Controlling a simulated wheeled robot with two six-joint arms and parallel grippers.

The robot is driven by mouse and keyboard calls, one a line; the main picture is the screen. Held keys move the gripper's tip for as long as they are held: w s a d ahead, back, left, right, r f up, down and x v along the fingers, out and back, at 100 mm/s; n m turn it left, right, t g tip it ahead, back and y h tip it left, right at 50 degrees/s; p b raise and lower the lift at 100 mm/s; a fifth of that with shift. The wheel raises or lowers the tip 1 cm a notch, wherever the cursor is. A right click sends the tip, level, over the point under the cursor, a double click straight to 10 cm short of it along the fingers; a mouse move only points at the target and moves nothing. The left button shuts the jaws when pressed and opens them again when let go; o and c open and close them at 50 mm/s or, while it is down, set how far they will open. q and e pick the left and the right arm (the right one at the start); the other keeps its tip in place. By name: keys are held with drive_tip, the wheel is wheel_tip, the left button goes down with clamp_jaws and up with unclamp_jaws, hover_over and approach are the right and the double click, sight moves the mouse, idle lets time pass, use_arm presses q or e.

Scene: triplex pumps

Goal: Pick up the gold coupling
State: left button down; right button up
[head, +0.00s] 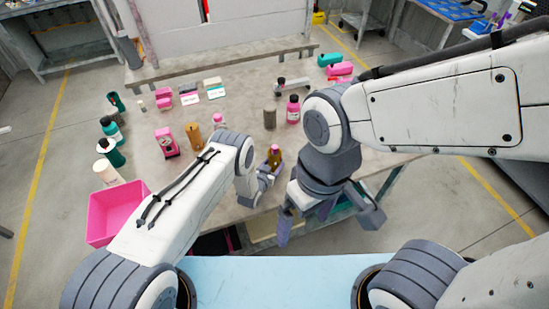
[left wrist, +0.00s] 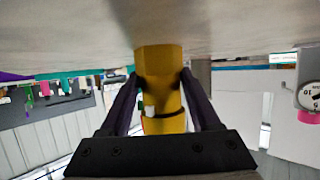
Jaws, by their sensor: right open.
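The gold coupling (head: 274,157) stands near the front edge of the table. It fills the middle of the left wrist view as a gold upright cylinder (left wrist: 160,62), its far end against the tabletop. My left gripper (head: 267,172) is at the coupling, with one finger on each side; in the left wrist view both fingertips press close against its sides and look shut on it. My right gripper (head: 328,218) is open and empty, in front of the table edge and lower in the head view.
A pink bin (head: 115,212) is at the left front. An orange-gold cylinder (head: 194,136), a brown cylinder (head: 270,118), a pink bottle (head: 293,109) and green-and-dark bottles (head: 110,150) stand on the table (head: 235,115). The table's middle has free room.

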sight(273, 148)
use_arm(q)
drive_tip(key=shift+w+r, duration=0.1)
wheel_tip(273, 148, up, 10)
idle(0.6)
use_arm(e)
drive_tip(key=shift+w+r, duration=0.15)
drive_tip(key=shift+w, duration=0.05)
use_arm(q)
drive_tip(key=shift+f+b, duration=4.65)
drive_tip(key=shift+f, duration=0.4)
use_arm(e)
wheel_tip(273, 148, down, 9)
drive_tip(key=shift+w+a+r+t, duration=0.2)
drive_tip(key=shift+w+a+t, duration=0.05)
drive_tip(key=shift+w+t, duration=0.15)
